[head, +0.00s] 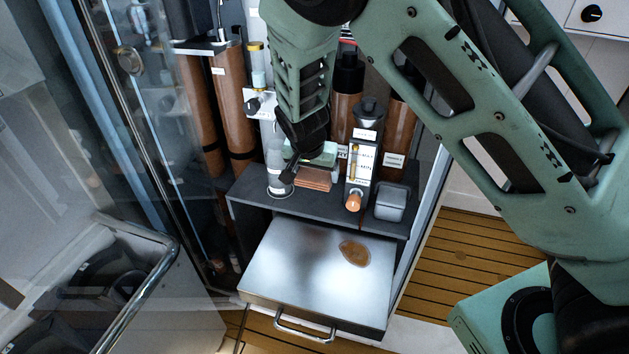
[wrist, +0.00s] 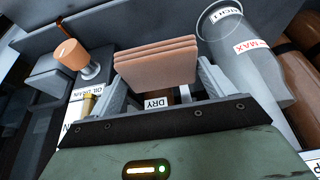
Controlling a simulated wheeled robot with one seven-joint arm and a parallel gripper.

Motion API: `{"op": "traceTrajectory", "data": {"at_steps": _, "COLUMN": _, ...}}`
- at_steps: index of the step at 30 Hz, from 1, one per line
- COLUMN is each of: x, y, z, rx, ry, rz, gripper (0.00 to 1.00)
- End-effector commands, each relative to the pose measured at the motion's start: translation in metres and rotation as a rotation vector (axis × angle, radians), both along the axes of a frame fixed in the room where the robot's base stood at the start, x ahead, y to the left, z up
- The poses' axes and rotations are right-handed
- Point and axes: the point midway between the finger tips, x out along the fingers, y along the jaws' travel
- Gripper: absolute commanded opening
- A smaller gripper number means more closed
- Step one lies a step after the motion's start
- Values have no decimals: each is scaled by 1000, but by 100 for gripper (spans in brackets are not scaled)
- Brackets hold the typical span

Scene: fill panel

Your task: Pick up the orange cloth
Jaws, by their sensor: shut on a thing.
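The orange cloth (head: 314,181) is a folded stack of thin layers at the dark shelf, behind the metal tray. In the wrist view the cloth (wrist: 155,64) stands out between my two grey fingers. My gripper (wrist: 160,84) is shut on it, one finger at each side. In the head view my gripper (head: 311,163) is just above the cloth, and its fingers are partly hidden. I cannot tell whether the cloth still touches the shelf. A "DRY" label (wrist: 156,103) shows near the fingers.
A shiny metal tray (head: 300,270) with a brown spill (head: 354,253) juts out in front. A clear container (head: 279,168) stands close left of the gripper. A dispenser with an orange knob (head: 353,201) and a grey box (head: 390,201) stand right. Brown cylinders (head: 346,105) are behind.

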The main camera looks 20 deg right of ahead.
Motion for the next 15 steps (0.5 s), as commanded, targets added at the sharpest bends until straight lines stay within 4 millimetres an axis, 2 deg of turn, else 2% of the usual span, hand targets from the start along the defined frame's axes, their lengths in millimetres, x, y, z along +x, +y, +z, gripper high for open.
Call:
{"op": "traceTrajectory", "data": {"at_steps": 1, "x": -13, "y": 10, "z": -3, "rx": -1, "ry": 8, "rz": 8, "gripper": 59}}
{"op": "traceTrajectory", "data": {"at_steps": 5, "x": -36, "y": 27, "z": -3, "rx": -2, "ry": 8, "rz": 10, "gripper": 59}}
{"op": "traceTrajectory", "data": {"at_steps": 15, "x": -113, "y": 83, "z": -2, "rx": -3, "ry": 7, "rz": 11, "gripper": 59}}
